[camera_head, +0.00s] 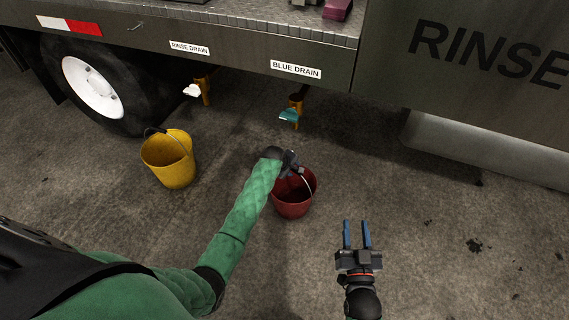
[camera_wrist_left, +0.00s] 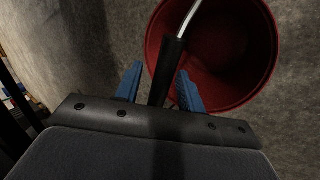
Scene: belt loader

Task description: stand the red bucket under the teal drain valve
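The red bucket (camera_head: 293,208) is upright on the ground, nearer to me than the teal drain valve (camera_head: 289,115) under the BLUE DRAIN label. My left gripper (camera_head: 296,172) is over the bucket's left rim. In the left wrist view, the bucket (camera_wrist_left: 255,60) is just beyond my left gripper (camera_wrist_left: 158,85). Its blue fingers are apart, with the bucket's black handle grip (camera_wrist_left: 172,65) between them. A gap shows between the left finger and the grip. My right gripper (camera_head: 356,236) is open and empty, low and right of the bucket.
A yellow bucket (camera_head: 168,160) stands at the left below the RINSE DRAIN valve, which has a white handle (camera_head: 191,91). The truck's side (camera_head: 230,38) and wheel (camera_head: 95,88) bound the far side.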

